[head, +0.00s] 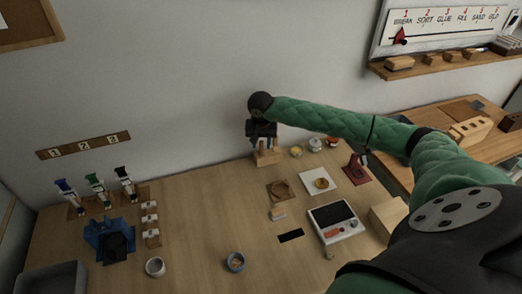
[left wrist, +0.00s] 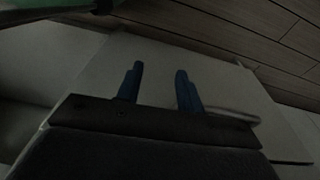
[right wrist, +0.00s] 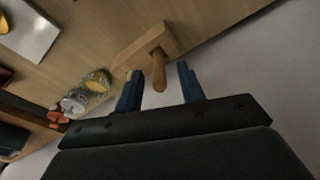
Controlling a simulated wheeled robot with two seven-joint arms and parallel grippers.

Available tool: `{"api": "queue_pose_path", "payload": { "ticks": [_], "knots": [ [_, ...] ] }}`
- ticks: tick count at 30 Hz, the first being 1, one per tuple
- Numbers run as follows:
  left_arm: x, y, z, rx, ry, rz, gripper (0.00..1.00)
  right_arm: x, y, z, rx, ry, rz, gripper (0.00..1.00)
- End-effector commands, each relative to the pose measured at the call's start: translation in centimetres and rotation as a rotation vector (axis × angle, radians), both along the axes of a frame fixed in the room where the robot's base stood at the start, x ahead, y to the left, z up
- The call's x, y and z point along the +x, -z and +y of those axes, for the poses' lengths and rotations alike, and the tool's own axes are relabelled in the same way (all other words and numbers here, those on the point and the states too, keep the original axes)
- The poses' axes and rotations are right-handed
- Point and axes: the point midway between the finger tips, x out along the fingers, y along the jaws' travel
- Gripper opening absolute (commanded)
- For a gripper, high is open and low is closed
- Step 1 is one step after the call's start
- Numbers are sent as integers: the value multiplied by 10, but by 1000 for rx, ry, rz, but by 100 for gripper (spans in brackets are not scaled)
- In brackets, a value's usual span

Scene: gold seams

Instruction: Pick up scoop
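A round wooden handle (right wrist: 158,70) sticks out of a wooden block (right wrist: 146,45) in the right wrist view; it may be the scoop's, but no scoop bowl shows. The block also shows in the head view (head: 267,158), at the back of the table against the wall. My right gripper (right wrist: 158,84) is open, its blue fingers on either side of the handle's end, with gaps visible. In the head view my right gripper (head: 263,142) is just above the block and hides part of it. My left gripper (left wrist: 158,78) is open and empty, outside the head view.
Small jars (head: 315,145) and a red stand (head: 356,170) are right of the block. The wall is close behind the block.

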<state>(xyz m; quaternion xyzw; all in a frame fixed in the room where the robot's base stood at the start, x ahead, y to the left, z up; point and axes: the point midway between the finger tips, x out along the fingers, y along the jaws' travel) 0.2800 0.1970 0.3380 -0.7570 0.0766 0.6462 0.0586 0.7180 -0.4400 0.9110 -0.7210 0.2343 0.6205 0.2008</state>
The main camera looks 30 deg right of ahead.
Motion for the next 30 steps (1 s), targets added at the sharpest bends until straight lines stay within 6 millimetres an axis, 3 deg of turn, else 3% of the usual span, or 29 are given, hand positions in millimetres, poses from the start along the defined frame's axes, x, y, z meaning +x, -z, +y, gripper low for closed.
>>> {"api": "queue_pose_path", "payload": {
  "ticks": [5, 12, 13, 19, 30],
  "knots": [
    [2, -3, -1, -1, -1, 0, 37, 3, 23, -1, 0, 2, 1, 39],
    [5, -7, -2, -3, -2, -5, 37, 4, 25, -2, 0, 1, -1, 39],
    [5, -7, -2, -3, -2, -4, 37, 4, 25, -2, 0, 1, 0, 37],
    [1, -5, -2, -3, -1, 2, 37, 3, 25, -2, 0, 1, 0, 0],
    [-1, -6, -2, -3, 0, 3, 37, 4, 20, -2, 0, 1, -1, 0]
  ]
}}
